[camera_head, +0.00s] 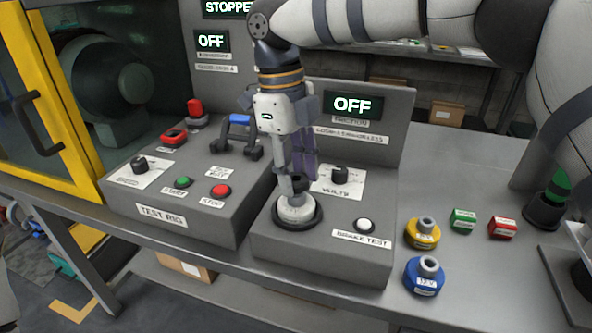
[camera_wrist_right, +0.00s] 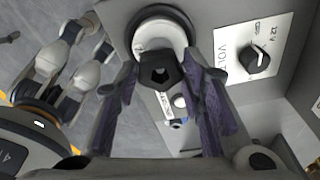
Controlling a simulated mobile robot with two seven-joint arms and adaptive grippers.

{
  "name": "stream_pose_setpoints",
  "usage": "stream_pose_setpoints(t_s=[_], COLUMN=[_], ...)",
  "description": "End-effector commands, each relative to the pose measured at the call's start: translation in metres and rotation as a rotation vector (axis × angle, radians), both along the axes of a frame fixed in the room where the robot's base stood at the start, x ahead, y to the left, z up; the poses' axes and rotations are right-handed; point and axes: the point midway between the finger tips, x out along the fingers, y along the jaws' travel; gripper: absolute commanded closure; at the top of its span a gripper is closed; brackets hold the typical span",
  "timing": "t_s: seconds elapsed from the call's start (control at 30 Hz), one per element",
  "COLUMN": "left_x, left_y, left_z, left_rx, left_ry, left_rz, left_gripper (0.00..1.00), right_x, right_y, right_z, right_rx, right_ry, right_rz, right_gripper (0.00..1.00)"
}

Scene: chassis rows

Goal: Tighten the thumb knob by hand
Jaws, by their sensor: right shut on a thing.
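The thumb knob is a small black lobed piece (camera_wrist_right: 157,68) on a round pale disc (camera_wrist_right: 160,36). In the head view the disc (camera_head: 297,212) sits in a dark ring on the sloped top of the right grey console, and the knob is mostly hidden by the fingers. My right gripper (camera_head: 292,185) points down at it. In the right wrist view its purple-padded fingers (camera_wrist_right: 160,85) stand on both sides of the knob, shut on it. My left gripper (camera_wrist_right: 88,40) shows at the left of the wrist view, fingers apart and empty, away from the knob.
Beside the knob are a VOLTS selector (camera_head: 340,175) and a white brake test button (camera_head: 365,225). The test rig console (camera_head: 200,215) stands left. Yellow (camera_head: 422,233) and blue (camera_head: 425,275) ringed pieces and green and red blocks lie right. The OFF display (camera_head: 353,106) rises behind.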

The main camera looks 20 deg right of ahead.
Motion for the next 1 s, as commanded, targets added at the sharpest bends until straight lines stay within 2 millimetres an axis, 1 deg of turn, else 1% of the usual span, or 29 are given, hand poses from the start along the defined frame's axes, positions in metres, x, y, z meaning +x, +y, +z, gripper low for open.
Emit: stream_pose_setpoints(t_s=[0.07,0.2,0.27,0.33,0.53,0.57,0.7,0.77,0.83,1.0], left_x=[0.0,0.0,0.0,0.0,0.0001,0.0001,0.0001,0.0001,0.0002,0.0003], left_y=[0.0,0.0,0.0,0.0,0.0,0.0,0.0,0.0,0.0,0.0], left_z=[0.0001,0.0001,0.0001,0.0001,0.0001,0.0001,0.0002,0.0002,0.0002,0.0003], left_rx=[0.0,0.0,0.0,0.0,0.0,0.0,0.0,0.0,0.0,0.0], left_ry=[0.0,0.0,0.0,0.0,0.0,0.0,0.0,-0.001,-0.001,-0.001], left_rz=[0.0,0.0,0.0,0.0,0.0,0.0,0.0,0.0,0.0,0.0], left_gripper=[0.4,0.4,0.4,0.4,0.4,0.4,0.4,0.4,0.4,0.4], right_x=[0.0,0.0002,0.0001,0.0,0.0002,0.0002,0.0003,0.0005,0.0003,0.0003], right_y=[-0.0001,-0.0009,-0.0008,-0.0007,-0.0009,-0.0012,-0.0019,-0.0021,-0.002,-0.0018], right_z=[0.0005,0.0003,0.0004,0.0004,0.0007,0.0007,0.0008,0.0009,0.001,0.0013], right_rx=[0.002,0.001,0.001,0.001,0.001,0.002,0.003,0.004,0.003,0.004], right_ry=[0.0,0.0,0.0,0.0,0.0,0.0,-0.002,-0.003,-0.002,-0.003], right_rz=[-0.079,-0.385,-0.464,-0.499,-0.518,-0.556,-0.859,-0.948,-0.995,-0.999], right_gripper=[0.86,0.86,0.86,0.86,0.86,0.86,0.86,0.86,0.86,0.86])
